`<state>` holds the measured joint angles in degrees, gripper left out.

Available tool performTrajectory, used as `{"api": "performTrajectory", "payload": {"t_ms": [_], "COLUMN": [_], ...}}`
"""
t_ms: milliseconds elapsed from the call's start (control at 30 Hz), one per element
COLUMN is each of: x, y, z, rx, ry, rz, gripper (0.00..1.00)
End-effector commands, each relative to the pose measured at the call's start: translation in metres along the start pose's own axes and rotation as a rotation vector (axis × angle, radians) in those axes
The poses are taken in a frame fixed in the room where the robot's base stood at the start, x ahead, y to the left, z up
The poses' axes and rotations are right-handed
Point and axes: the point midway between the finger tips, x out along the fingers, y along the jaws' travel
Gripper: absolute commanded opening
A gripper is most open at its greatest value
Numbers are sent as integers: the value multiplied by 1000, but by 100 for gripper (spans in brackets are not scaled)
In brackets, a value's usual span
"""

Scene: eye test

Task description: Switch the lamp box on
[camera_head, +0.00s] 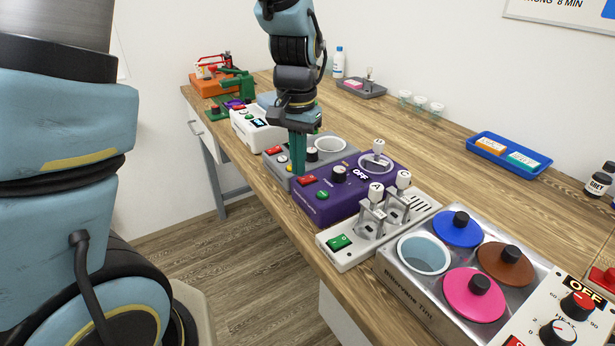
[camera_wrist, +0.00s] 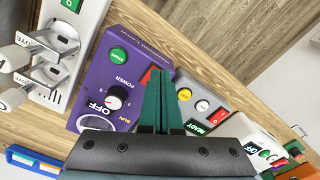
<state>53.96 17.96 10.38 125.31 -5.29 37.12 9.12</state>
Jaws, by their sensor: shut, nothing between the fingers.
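No readable label says lamp box, so I cannot tell for certain which device it is. The purple box (camera_head: 340,205) lies under my gripper (camera_head: 298,172) and carries a red rocker switch (camera_head: 307,181), a black knob (camera_head: 339,174), a green button (camera_head: 322,195) and a sign reading OFF.
A grey device (camera_head: 328,145) with a red switch stands left of the purple box, then a white device (camera_head: 255,132). A white two-lever box (camera_head: 345,258) and a steel pot unit (camera_head: 405,295) stand right. A blue tray (camera_head: 483,151) lies behind on bare wood.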

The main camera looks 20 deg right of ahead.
Motion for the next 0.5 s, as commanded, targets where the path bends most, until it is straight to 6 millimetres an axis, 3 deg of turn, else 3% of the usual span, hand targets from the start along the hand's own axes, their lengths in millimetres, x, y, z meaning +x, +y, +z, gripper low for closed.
{"api": "performTrajectory", "payload": {"t_ms": [500], "x": [8], "y": [0], "z": [0], "rx": [0], "ry": [-1], "rz": [0], "gripper": [0]}}
